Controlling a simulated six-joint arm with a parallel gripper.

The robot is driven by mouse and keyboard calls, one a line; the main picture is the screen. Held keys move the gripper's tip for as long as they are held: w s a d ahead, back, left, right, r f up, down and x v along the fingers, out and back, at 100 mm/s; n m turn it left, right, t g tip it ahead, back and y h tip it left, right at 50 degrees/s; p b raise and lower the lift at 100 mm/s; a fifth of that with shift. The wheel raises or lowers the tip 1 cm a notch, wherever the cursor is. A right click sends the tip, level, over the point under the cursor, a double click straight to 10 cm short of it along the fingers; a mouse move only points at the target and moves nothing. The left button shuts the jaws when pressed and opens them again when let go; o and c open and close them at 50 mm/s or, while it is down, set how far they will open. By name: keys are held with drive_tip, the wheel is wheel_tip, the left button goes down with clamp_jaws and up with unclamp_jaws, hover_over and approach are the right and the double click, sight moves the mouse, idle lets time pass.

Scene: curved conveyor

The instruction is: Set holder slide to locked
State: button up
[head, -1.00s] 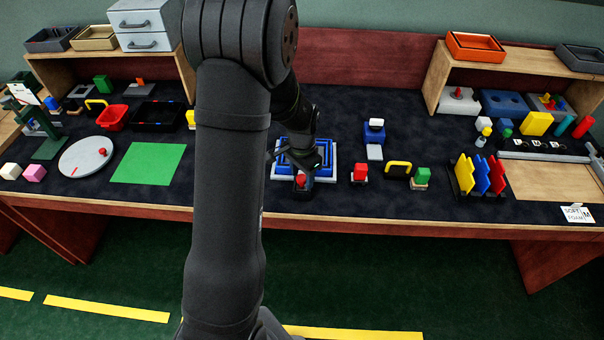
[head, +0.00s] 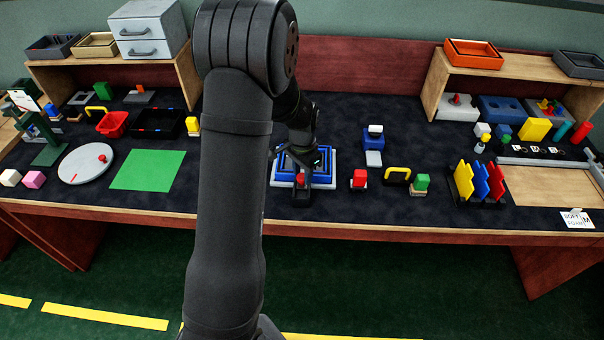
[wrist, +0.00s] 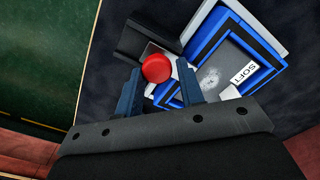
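The holder is a black block (wrist: 146,36) at the front edge of a nested blue and white tray (wrist: 273,50) in the wrist view. A light metal strip runs beside the block, with a round red knob (wrist: 156,69) on it. In the head view the red knob (head: 300,178) shows in front of the blue tray (head: 285,174). My gripper (wrist: 158,76) is open, with one finger on each side of the knob. A gap shows at the right finger; contact at the left finger is unclear. The arm hides part of the tray in the head view.
A SOFT label (wrist: 244,73) lies at the tray. A green mat (head: 148,169) lies to the left. The table's front edge is close.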

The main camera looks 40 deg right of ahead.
sight(302, 175)
drive_tip(key=o, duration=0.3)
drive_tip(key=shift+r, duration=0.15)
wheel_tip(302, 175, up, 17)
idle(0.4)
idle(0.4)
wheel_tip(302, 175, down, 17)
drive_tip(key=shift+f, duration=0.2)
idle(0.4)
drive_tip(key=shift+r, duration=0.15)
